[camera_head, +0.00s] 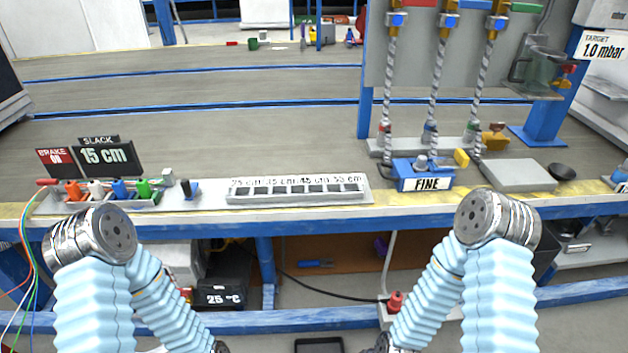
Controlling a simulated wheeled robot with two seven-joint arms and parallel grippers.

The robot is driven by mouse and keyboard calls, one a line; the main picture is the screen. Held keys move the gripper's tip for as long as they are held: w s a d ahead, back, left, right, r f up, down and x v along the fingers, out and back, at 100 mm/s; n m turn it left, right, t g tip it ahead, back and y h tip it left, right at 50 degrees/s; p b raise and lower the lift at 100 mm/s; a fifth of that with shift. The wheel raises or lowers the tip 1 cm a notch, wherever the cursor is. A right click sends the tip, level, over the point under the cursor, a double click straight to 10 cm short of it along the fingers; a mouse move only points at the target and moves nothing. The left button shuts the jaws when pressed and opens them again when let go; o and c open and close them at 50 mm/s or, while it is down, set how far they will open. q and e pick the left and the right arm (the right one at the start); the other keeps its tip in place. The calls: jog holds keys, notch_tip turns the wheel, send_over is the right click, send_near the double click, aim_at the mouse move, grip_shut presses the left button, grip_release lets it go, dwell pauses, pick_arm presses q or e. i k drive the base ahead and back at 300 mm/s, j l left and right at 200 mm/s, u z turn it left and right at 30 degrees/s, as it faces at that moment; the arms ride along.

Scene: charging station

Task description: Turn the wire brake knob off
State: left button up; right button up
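A red sign marked BRAKE (56,160), its lower word small and seeming to read ON, stands at the left end of the bench. Beside it a dark SLACK display (106,157) reads 15 cm. Below them is a pale wire block (60,205) with red, orange, white, blue and green parts. A small dark knob-like part (189,188) with a blue base sits just right of the block; I cannot tell whether it is the brake knob. Both my arms bend down out of the bottom edge. Their grippers are not visible, and neither arm touches the block.
A pale strip (296,190) with several dark slots and length labels lies mid-bench. A blue box marked FINE (424,177) and hanging braided hoses stand at right. A blue rail (330,215) edges the bench front. A 25 °C box (222,293) sits underneath.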

aim_at(50, 183)
jog(key=j+u, duration=0.25)
jog(key=j, duration=0.15)
jog(key=i+j+u, duration=0.25)
jog(key=j, duration=0.15)
jog(key=j+u, duration=0.25)
jog(key=i+j+u, duration=0.25)
jog(key=j, duration=0.2)
